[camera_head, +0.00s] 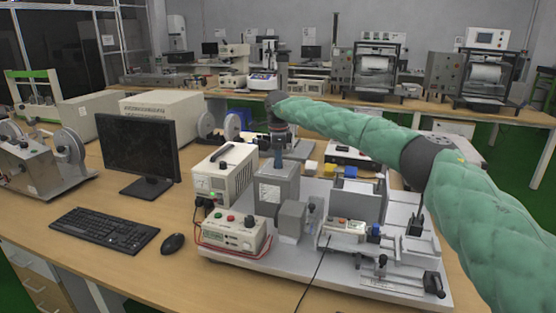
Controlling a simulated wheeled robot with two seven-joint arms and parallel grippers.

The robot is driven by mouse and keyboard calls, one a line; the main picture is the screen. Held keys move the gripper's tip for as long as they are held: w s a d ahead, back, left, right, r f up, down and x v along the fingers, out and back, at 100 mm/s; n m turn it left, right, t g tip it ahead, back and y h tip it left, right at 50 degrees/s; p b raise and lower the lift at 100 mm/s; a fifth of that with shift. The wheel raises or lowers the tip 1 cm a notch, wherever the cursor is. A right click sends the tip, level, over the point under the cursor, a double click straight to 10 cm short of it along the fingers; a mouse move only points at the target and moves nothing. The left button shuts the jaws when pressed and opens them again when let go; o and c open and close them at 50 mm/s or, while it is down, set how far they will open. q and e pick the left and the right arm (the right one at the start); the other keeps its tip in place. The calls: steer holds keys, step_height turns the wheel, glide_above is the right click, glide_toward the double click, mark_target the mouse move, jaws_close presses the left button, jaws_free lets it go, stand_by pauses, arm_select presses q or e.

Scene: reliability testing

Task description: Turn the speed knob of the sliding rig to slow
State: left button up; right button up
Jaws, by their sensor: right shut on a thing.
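The sliding rig stands on a pale base plate (385,285) on the front bench. It carries a grey metal box (277,190), a slide with small fixtures, and a white control box (233,235) with red and green buttons and a small knob on top. My right gripper (278,158) points down at the top rear of the grey metal box. It is shut on a small part there, too small and covered to make out. I cannot tell which part is the speed knob or how it is set. My left gripper is out of view.
A cream power unit (222,175) with a black handle stands just left of the gripper. A monitor (138,150), keyboard (104,231) and mouse (172,242) are at the left. My right arm spans above the rig. A black cable (318,270) hangs over the front edge.

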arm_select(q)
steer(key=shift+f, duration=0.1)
arm_select(e)
steer(key=n, duration=0.4)
steer(key=shift+r+n, duration=0.1)
steer(key=shift+n, duration=0.2)
stand_by(0.4)
steer(key=o, duration=1)
steer(key=shift+c, duration=0.2)
steer(key=shift+w+r, duration=0.1)
steer(key=shift+r, duration=0.2)
step_height(320, 180, up, 7)
steer(key=shift+b, duration=0.6)
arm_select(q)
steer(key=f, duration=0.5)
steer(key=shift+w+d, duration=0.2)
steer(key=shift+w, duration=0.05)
